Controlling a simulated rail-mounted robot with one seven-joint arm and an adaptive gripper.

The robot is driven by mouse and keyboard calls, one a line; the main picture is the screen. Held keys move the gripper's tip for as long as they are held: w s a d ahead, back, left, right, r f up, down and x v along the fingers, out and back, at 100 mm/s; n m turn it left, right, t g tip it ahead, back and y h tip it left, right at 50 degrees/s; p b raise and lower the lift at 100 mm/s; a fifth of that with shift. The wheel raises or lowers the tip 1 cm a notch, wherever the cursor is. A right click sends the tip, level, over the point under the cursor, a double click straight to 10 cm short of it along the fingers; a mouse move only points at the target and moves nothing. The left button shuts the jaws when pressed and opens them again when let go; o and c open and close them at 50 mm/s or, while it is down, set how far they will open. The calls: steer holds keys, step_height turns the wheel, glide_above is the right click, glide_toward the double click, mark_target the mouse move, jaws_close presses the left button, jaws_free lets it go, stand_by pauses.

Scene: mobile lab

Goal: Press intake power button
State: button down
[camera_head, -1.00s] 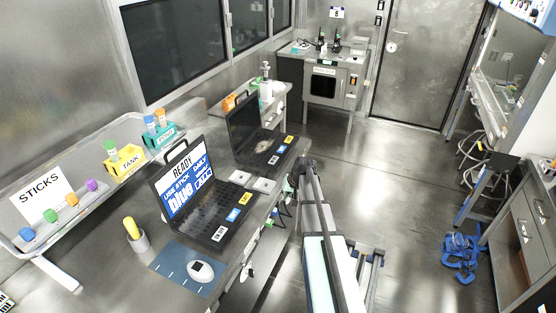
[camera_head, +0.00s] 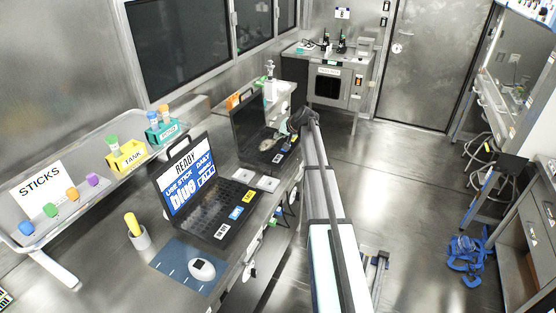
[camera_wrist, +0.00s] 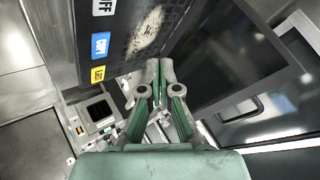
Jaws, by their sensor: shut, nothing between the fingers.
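I cannot read a label marked intake in any view. The grey cabinet (camera_head: 328,84) at the back has a dark window and a small switch panel with an orange part (camera_head: 358,82) on its right. The cabinet also shows at the left in the wrist view (camera_wrist: 98,111), with an orange spot on its panel. My gripper (camera_wrist: 152,66) is shut and empty, its fingertips in front of the far laptop's keyboard (camera_wrist: 128,32) in the picture; contact cannot be told. In the head view my wrist is beside that laptop (camera_head: 249,121), and the fingers are not clear.
A near laptop (camera_head: 205,190) reads READY. Yellow (camera_head: 128,156) and teal (camera_head: 166,131) holders and a stick tray (camera_head: 62,222) stand at left. The steel bench lies left of my arm. Open floor (camera_head: 415,190) is at right, with blue straps (camera_head: 468,262).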

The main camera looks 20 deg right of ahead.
steer(key=shift+f, duration=0.2)
steer(key=b, duration=0.2)
glide_above(279, 158)
step_height(279, 158, down, 7)
steer(key=shift+s+f, duration=0.1)
steer(key=shift+a+f+b, duration=0.1)
steer(key=shift+f+b, duration=0.45)
steer(key=shift+f, duration=0.15)
steer(key=shift+f, duration=0.1)
stand_by(1.1)
steer(key=shift+f+b, duration=0.3)
steer(key=shift+b, duration=0.15)
steer(key=shift+f+b, duration=0.35)
steer(key=shift+f, duration=0.1)
stand_by(0.5)
steer(key=shift+r, duration=0.9)
steer(key=shift+r, duration=0.1)
